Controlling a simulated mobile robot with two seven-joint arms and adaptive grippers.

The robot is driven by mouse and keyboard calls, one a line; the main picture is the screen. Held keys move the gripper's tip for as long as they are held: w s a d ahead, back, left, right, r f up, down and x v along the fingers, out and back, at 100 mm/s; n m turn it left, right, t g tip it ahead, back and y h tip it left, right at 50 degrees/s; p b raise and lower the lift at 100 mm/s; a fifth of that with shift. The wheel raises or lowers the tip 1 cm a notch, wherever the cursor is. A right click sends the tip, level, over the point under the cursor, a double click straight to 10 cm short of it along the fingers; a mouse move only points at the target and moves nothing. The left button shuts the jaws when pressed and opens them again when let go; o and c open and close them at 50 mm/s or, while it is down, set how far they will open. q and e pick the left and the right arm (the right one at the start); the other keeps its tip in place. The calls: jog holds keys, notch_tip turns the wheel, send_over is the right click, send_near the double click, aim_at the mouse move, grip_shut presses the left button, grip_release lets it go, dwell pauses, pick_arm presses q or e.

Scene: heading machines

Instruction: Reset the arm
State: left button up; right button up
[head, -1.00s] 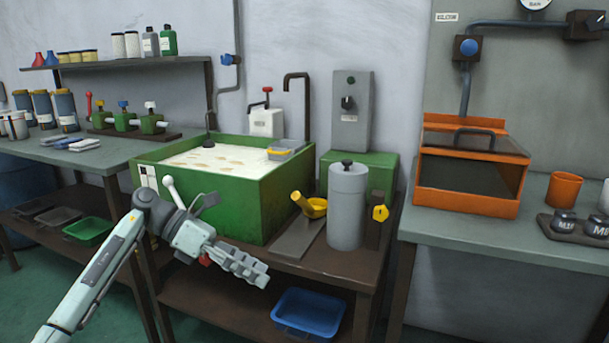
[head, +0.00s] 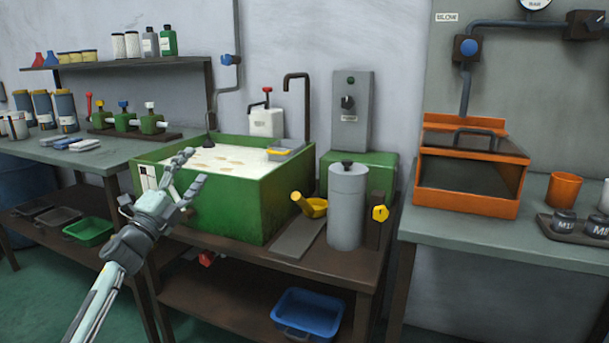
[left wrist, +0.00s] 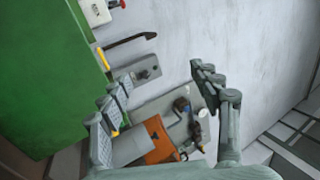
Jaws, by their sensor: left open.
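My left arm comes in from the lower left in the head view. My left gripper (head: 186,176) is open and empty, its fingers pointing up in front of the left front corner of the green tank (head: 225,214). In the left wrist view the two fingers (left wrist: 162,97) are spread wide with nothing between them. The green tank also shows at the left of that view (left wrist: 40,80). My right gripper is not in view.
The brown bench holds a grey cylinder (head: 347,205) and a yellow ladle (head: 312,205). An orange box (head: 466,204) stands on the right bench. A shelf with bottles (head: 130,63) is at the back left. A blue bin (head: 308,312) sits below.

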pick_arm(q)
jog(key=w+a+f+n+g+y, duration=0.35)
jog(key=a+f+n+y, duration=0.65)
jog(key=a+n+y, duration=0.45)
jog(key=s+f+n+g+h, duration=0.1)
jog(key=s+f+n+g, duration=0.25)
jog(key=f, duration=0.35)
jog(key=s+f+n+g+h, duration=0.1)
jog(key=s+f+n+g, duration=0.1)
jog(key=f+n+g, duration=0.3)
jog(key=s+d+f+m+g+h, duration=0.15)
jog(key=s+d+f, duration=0.25)
jog(key=s+f, duration=0.7)
jog(key=s+d+f+g, duration=0.25)
jog(key=s+f, duration=0.65)
jog(key=f, duration=0.5)
jog(key=s+d+f+g, duration=0.1)
jog(key=s+d+f, duration=0.1)
jog(key=s, duration=0.6)
jog(key=s+d+f, duration=0.2)
jog(key=s+f, duration=0.3)
jog(key=s, duration=0.4)
jog(key=s+d+f+g+h, duration=0.1)
jog(key=s+f, duration=0.3)
jog(key=s, duration=0.4)
jog(key=shift+s+d+g, duration=0.3)
jog(key=shift+s+d, duration=0.1)
jog(key=shift+d, duration=0.5)
